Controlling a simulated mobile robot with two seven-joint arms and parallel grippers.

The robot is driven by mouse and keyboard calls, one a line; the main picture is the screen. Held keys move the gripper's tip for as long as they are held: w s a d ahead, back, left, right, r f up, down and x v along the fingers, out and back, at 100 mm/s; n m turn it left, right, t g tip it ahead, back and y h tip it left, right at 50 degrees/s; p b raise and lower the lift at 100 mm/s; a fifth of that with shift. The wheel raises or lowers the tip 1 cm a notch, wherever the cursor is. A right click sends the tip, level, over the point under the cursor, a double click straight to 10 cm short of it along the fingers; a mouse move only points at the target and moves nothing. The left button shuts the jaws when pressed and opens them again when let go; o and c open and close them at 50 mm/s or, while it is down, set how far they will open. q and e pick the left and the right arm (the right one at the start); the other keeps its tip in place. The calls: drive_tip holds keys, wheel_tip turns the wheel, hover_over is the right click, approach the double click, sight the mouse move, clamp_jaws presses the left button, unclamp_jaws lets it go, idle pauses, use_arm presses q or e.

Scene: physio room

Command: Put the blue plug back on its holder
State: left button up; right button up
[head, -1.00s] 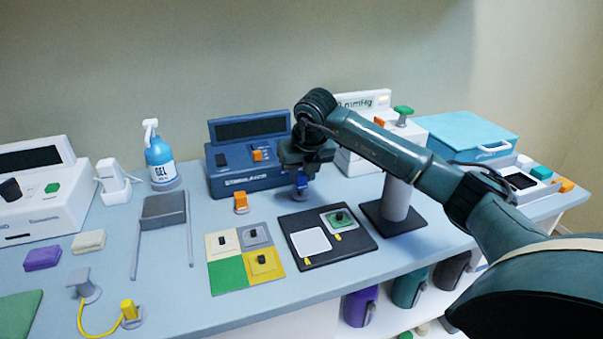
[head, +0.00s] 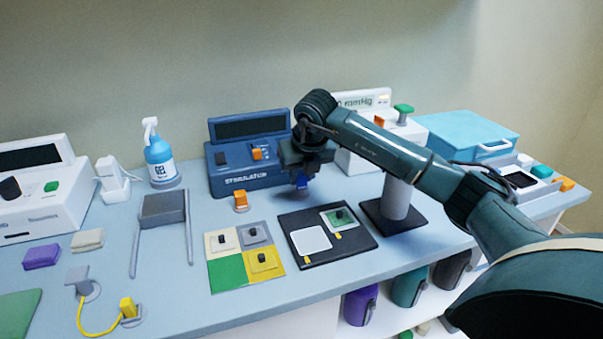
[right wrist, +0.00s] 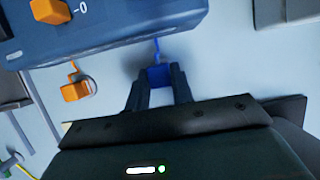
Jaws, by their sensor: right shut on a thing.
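My right gripper (head: 304,174) is shut on the blue plug (head: 302,186), low over the table in front of the dark blue stimulator (head: 250,178). In the right wrist view the blue plug (right wrist: 158,76) sits between the two fingertips (right wrist: 160,86). A blue cord (right wrist: 157,48) runs from it toward the stimulator. The blue plug's holder cannot be made out; the plug and fingers may hide it. I cannot tell whether the plug touches anything below. My left gripper is not in view.
An orange plug (head: 240,201) stands on a round grey holder left of my gripper. A black board (head: 345,252) with a white and a green square lies in front. A grey post on a dark base (head: 378,219) stands to the right, under my forearm.

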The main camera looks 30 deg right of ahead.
drive_tip(key=shift+f+b, duration=0.55)
drive_tip(key=shift+f, duration=0.35)
idle(0.6)
drive_tip(key=o, duration=1.3)
drive_tip(key=shift+r, duration=0.2)
drive_tip(key=shift+r+p, duration=2.55)
drive_tip(key=shift+r, duration=0.8)
